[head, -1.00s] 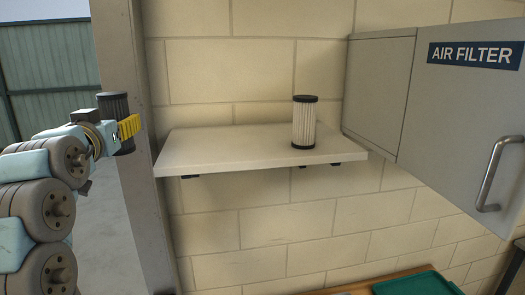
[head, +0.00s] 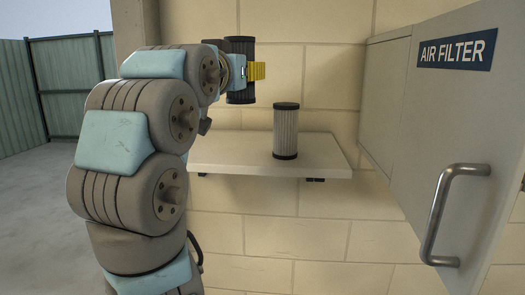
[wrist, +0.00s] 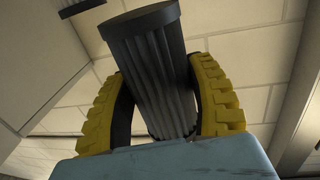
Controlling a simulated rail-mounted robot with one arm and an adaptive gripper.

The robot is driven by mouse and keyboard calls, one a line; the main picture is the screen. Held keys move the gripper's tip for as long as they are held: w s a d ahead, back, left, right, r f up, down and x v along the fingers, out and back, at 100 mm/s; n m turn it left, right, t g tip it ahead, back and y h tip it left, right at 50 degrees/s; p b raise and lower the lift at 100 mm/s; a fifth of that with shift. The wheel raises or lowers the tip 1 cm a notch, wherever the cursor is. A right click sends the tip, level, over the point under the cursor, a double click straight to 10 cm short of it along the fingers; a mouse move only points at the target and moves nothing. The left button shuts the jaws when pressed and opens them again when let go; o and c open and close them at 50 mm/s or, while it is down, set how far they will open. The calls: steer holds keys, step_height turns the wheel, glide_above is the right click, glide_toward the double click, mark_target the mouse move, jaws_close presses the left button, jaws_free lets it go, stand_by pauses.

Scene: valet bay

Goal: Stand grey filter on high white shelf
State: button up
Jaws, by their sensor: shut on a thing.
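The grey filter (head: 240,46), a dark pleated cylinder with black end caps, is upright in my gripper (head: 257,71). My gripper's yellow fingers are shut around its sides. In the wrist view the grey filter (wrist: 152,70) stands between the two curved fingers (wrist: 158,95), one on each side. The high white shelf (head: 225,150) is fixed to the block wall. In the head view the held filter appears above the shelf's left part, with its lower cap clear of the surface. My arm hides the shelf's left end.
A pale pleated filter with black caps (head: 286,132) stands upright on the shelf, right of my gripper. A grey cabinet marked AIR FILTER (head: 405,130), with a metal handle (head: 440,215), borders the shelf on the right. The shelf's left part looks bare.

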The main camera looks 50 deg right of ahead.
steer(key=shift+w+d+f+p, duration=0.25)
steer(key=shift+w+f+p, duration=0.75)
steer(key=shift+w+f, duration=0.95)
steer(key=shift+w+d+f+p, duration=0.2)
steer(key=shift+w+f+p, duration=0.95)
steer(key=shift+w, duration=1.55)
steer(key=shift+w+d+f+p, duration=0.25)
steer(key=shift+w+f+p, duration=0.6)
steer(key=shift+w+f, duration=1.2)
steer(key=shift+w+f+p, duration=0.25)
steer(key=shift+f+p, duration=0.1)
steer(key=shift+f, duration=0.9)
steer(key=shift+f, duration=0.2)
steer(key=o, duration=1.2)
steer(key=shift+r, duration=0.15)
steer(key=shift+a, duration=0.15)
steer(key=b+v, duration=0.4)
steer(key=v, duration=0.7)
steer(key=shift+s+a, duration=0.1)
steer(key=shift+a, duration=0.25)
